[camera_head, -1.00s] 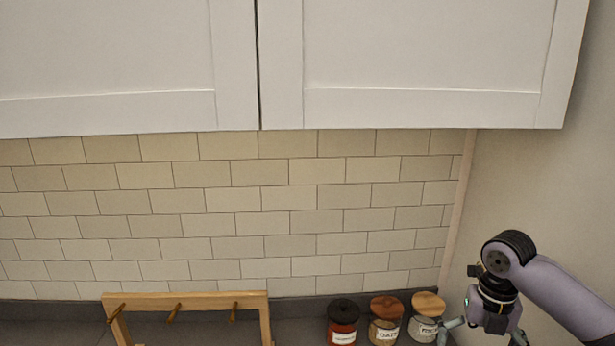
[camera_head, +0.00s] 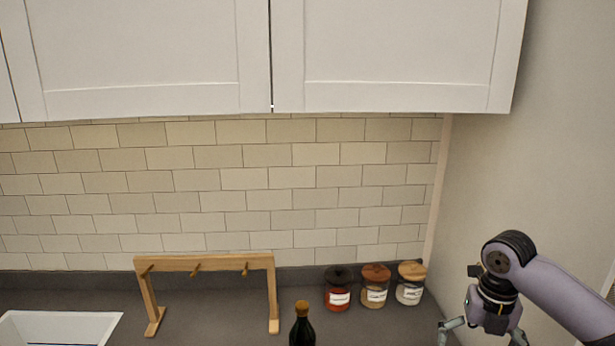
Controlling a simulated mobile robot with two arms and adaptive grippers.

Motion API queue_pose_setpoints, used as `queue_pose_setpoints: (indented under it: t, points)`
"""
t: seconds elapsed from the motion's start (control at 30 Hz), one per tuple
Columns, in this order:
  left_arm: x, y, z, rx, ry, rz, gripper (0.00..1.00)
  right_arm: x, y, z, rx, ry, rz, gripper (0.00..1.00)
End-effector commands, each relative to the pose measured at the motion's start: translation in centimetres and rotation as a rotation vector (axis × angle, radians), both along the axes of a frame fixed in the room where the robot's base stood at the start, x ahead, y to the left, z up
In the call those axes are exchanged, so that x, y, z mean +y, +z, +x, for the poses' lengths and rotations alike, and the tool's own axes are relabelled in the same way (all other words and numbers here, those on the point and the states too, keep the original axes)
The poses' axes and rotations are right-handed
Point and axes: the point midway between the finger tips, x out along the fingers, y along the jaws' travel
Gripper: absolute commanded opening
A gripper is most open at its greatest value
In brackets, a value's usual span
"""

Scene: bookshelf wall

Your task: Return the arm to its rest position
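My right arm comes in from the right edge of the head view, bent at a dark joint. Its gripper (camera_head: 482,332) points down at the lower right, with its fingers spread apart. The fingertips are partly cut off by the bottom edge, and I see nothing between them. The gripper is to the right of the jars and apart from them. My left arm and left gripper are not in view.
A grey counter (camera_head: 215,300) holds a wooden peg rack (camera_head: 205,263), a dark bottle (camera_head: 302,328), and three jars: red (camera_head: 338,290), brown-lidded (camera_head: 375,287) and pale (camera_head: 410,285). A white sink (camera_head: 60,328) is at lower left. White cabinets (camera_head: 395,50) hang above.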

Motion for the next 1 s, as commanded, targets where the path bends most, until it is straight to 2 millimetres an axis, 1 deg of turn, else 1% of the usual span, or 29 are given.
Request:
queue_pose_setpoints:
  t: [0.03, 0.17, 0.37, 0.5, 0.57, 0.67, 0.77, 0.8, 0.87, 0.9, 0.97, 1.0]
  points:
    - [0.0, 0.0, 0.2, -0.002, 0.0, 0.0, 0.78, 0.7, -0.8, -0.2, 0.001, -0.011, 0.001, 1.0]
    - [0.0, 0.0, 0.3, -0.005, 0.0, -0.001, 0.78, 1.9, -2.1, -0.6, -0.005, -0.054, 0.002, 1.0]
    - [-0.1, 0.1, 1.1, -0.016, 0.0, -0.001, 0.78, 4.3, -4.8, -1.5, -0.018, -0.146, 0.011, 1.0]
    - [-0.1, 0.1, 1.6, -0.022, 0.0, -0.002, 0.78, 6.6, -7.1, -2.6, -0.032, -0.243, 0.029, 1.0]
    - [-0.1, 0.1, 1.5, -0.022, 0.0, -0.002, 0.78, 7.8, -8.1, -3.2, -0.039, -0.297, 0.042, 1.0]
    - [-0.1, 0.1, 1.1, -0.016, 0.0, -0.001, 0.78, 10.1, -10.2, -4.7, -0.05, -0.411, 0.075, 1.0]
    - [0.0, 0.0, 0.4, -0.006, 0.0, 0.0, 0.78, 12.9, -12.4, -6.8, -0.058, -0.582, 0.129, 1.0]
    - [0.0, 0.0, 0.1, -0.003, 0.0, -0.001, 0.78, 14.1, -13.3, -7.8, -0.06, -0.67, 0.158, 1.0]
    - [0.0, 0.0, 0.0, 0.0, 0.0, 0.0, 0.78, 15.5, -14.3, -9.4, -0.06, -0.815, 0.2, 1.0]
    - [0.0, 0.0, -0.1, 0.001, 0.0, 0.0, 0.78, 16.3, -14.8, -10.5, -0.057, -0.917, 0.229, 1.0]
    - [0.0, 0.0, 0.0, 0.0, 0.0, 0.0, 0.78, 17.3, -15.5, -12.0, -0.051, -1.079, 0.273, 1.0]
    - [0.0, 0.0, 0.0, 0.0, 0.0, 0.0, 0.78, 17.8, -15.9, -13.1, -0.043, -1.191, 0.299, 1.0]
